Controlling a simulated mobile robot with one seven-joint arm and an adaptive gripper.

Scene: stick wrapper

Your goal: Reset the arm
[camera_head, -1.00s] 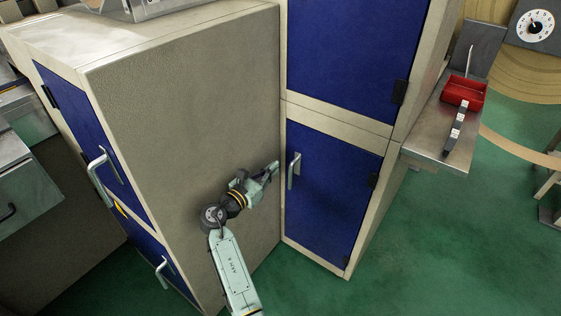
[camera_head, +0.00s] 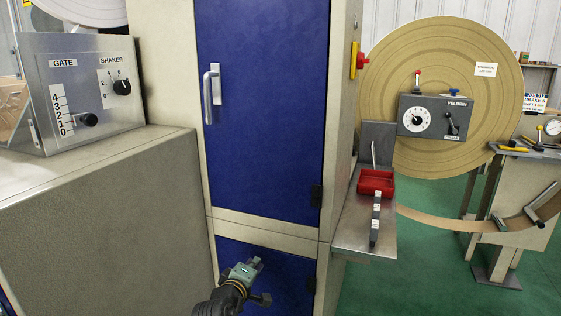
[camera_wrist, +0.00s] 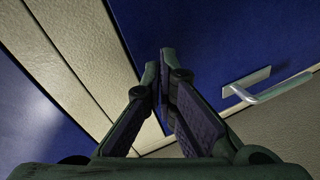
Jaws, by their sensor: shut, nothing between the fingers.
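My gripper (camera_head: 252,266) is at the bottom centre of the head view, in front of the lower blue cabinet door (camera_head: 285,272). In the wrist view my gripper (camera_wrist: 162,62) points at the blue door panel (camera_wrist: 200,40), with its fingertips together and nothing between them. A metal handle (camera_wrist: 262,90) is to the right of the fingers there, apart from them. Most of my arm is below the head view.
The upper blue door (camera_head: 265,110) has a metal handle (camera_head: 211,92). A grey control box (camera_head: 85,95) stands on the cabinet at left. At right are a metal shelf (camera_head: 350,235) with a red tray (camera_head: 375,182), a large tan roll (camera_head: 400,75) and a dial box (camera_head: 435,118). Green floor shows at right.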

